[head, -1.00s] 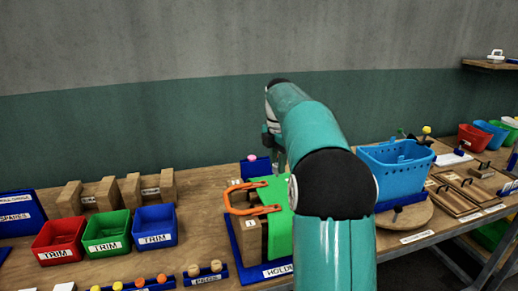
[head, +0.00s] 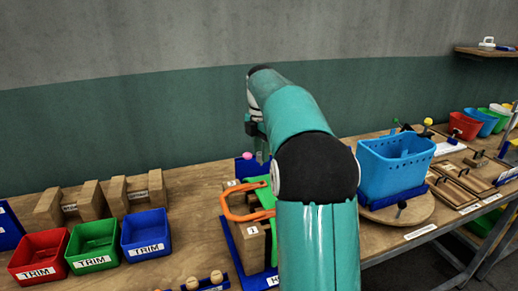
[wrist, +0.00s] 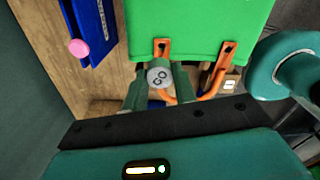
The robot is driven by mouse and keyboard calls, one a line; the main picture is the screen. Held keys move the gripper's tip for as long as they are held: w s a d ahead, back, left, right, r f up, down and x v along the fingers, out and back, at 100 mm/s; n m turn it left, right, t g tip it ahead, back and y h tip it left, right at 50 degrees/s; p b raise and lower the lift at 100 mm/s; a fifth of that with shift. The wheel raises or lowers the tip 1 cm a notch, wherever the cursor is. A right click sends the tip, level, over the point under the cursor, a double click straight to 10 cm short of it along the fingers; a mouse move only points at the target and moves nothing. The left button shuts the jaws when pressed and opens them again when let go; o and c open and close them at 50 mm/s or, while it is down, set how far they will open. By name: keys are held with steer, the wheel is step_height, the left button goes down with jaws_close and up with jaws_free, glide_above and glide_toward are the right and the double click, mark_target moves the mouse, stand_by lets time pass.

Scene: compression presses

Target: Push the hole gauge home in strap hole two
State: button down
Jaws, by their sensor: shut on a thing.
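In the wrist view my gripper (wrist: 159,90) is shut on the hole gauge (wrist: 159,76), whose round grey end is marked GO. The gauge is at the lower edge of a green piece (wrist: 198,22). Two orange strap ends (wrist: 162,44) with dark holes lie against that piece, one just beyond the gauge and one to its right (wrist: 229,47). The gauge's far end is hidden, so I cannot tell whether it is in a hole. In the head view an orange handle (head: 226,206) shows beside the green piece (head: 266,193); my arm hides the rest.
A blue holder base (head: 234,252) with wooden blocks (head: 253,232) is under the green piece. A pink ball (head: 248,156) stands by a blue plate. Red, green and blue TRIM bins (head: 146,247) are at left. A blue basket (head: 396,170) stands close right of my arm.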

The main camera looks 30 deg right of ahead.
steer(key=shift+s+r, duration=0.15)
steer(key=shift+s, duration=0.15)
steer(key=shift+w+f, duration=0.25)
steer(key=shift+w, duration=0.05)
steer(key=shift+s+f, duration=0.3)
steer(key=shift+w+f, duration=0.15)
steer(key=shift+f, duration=2.3)
steer(key=shift+f, duration=1.45)
steer(key=c, duration=1)
jaws_free()
steer(key=shift+c, duration=0.2)
